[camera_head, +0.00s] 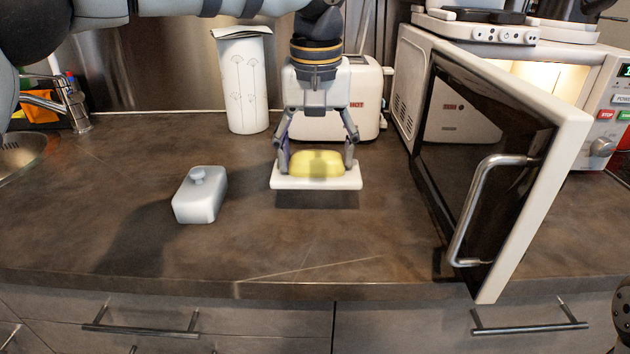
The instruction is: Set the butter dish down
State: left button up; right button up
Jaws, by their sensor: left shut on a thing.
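The butter dish is a white rectangular plate (316,184) bearing a yellow block of butter (317,163). My left gripper (316,160) points down over it, with a finger at each side of the butter, and is shut on the dish. A shadow lies under the plate's front edge; the dish looks level and slightly above the counter, though the exact gap is hard to tell. A grey-white lid with a knob (199,197) sits on the counter to the left, apart from the dish.
The microwave door (500,170) stands open at the right, reaching over the counter's front edge. A toaster (365,100) and a white canister (243,85) stand behind the dish. A sink (20,152) is at far left. The counter (300,240) in front is clear.

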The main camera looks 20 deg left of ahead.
aim_at(316, 184)
pick_arm(q)
notch_tip(316, 184, down, 6)
jog(key=shift+s+r, duration=0.15)
jog(key=shift+r, duration=0.1)
jog(key=shift+f, duration=0.15)
jog(key=o, duration=1.6)
jog(key=r, duration=0.4)
jog(key=s+r, duration=0.1)
jog(key=r, duration=0.7)
jog(key=shift+s+d+r, duration=0.1)
jog(key=shift+s+d, duration=0.1)
